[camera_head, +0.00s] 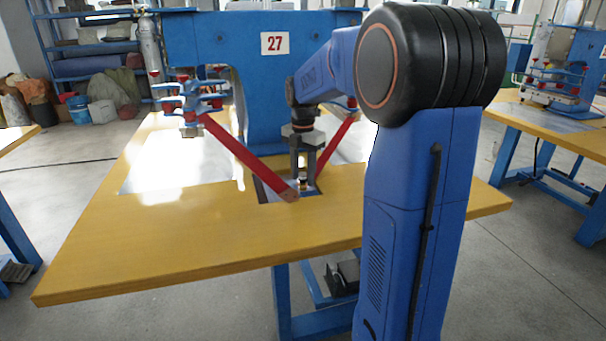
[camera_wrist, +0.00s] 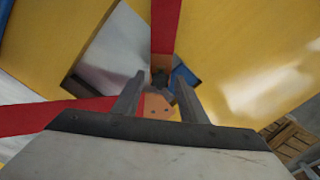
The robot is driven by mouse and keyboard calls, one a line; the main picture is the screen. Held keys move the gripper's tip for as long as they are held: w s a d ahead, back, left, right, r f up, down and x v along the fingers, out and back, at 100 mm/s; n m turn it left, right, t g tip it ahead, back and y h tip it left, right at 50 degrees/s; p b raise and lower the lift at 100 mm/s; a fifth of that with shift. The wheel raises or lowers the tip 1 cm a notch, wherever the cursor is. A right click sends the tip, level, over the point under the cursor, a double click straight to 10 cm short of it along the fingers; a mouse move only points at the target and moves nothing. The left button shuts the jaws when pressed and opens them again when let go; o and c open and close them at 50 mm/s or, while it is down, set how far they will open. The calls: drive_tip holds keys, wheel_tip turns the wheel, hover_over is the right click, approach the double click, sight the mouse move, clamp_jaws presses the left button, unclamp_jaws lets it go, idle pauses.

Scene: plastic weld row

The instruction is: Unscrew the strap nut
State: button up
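My gripper (camera_head: 303,170) points down over the yellow table by the blue machine. In the wrist view its two fingers (camera_wrist: 160,80) stand apart. A small dark piece, apparently the strap nut (camera_wrist: 160,78), shows between the fingertips, with a visible gap on each side. In the head view a small dark and light piece shows just below the fingers (camera_head: 302,182); its details are too small to tell. One red strap (camera_head: 240,152) slants down from the left to a brown end. A second red strap (camera_head: 338,142) slants down from the right, partly behind my gripper. Both ends meet near the nut.
A dark-edged recess with a blue part (camera_wrist: 184,78) lies beside the nut.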

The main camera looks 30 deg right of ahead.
drive_tip(key=m, duration=1)
drive_tip(key=shift+m, duration=0.3)
drive_tip(key=c, duration=0.9)
